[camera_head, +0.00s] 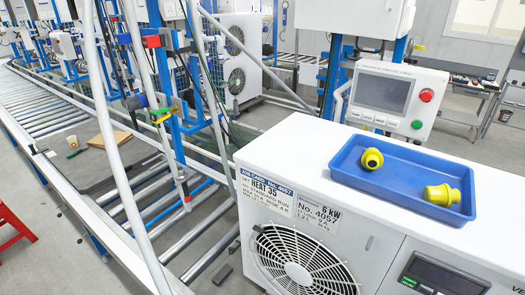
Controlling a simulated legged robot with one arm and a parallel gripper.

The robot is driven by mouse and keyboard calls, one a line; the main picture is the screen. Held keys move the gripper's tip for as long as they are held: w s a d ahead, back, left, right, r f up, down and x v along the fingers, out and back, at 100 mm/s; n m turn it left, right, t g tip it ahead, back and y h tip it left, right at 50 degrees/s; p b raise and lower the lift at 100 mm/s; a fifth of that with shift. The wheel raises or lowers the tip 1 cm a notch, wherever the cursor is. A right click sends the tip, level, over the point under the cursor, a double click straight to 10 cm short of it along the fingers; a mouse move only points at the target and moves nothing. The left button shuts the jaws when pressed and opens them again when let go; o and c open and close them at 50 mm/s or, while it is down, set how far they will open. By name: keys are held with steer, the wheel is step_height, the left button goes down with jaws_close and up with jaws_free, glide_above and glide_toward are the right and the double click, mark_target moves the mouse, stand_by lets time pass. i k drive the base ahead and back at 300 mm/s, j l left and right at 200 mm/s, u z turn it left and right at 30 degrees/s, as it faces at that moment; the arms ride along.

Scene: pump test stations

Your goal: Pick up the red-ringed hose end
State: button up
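A yellow and green fitting (160,115) shows lower on the same frame. My gripper is not in view.
A white heat pump unit (300,150) fills the right foreground. A roller conveyor (40,108) runs along the left. Pale slanting tubes (150,165) cross the view.

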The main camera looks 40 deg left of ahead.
mark_target(183, 174)
steer(key=u, duration=2.15)
steer(key=z, duration=2.7)
steer(key=u, duration=2.4)
steer(key=j+u, duration=0.3)
steer(key=i+l, duration=0.05)
steer(key=l, duration=0.05)
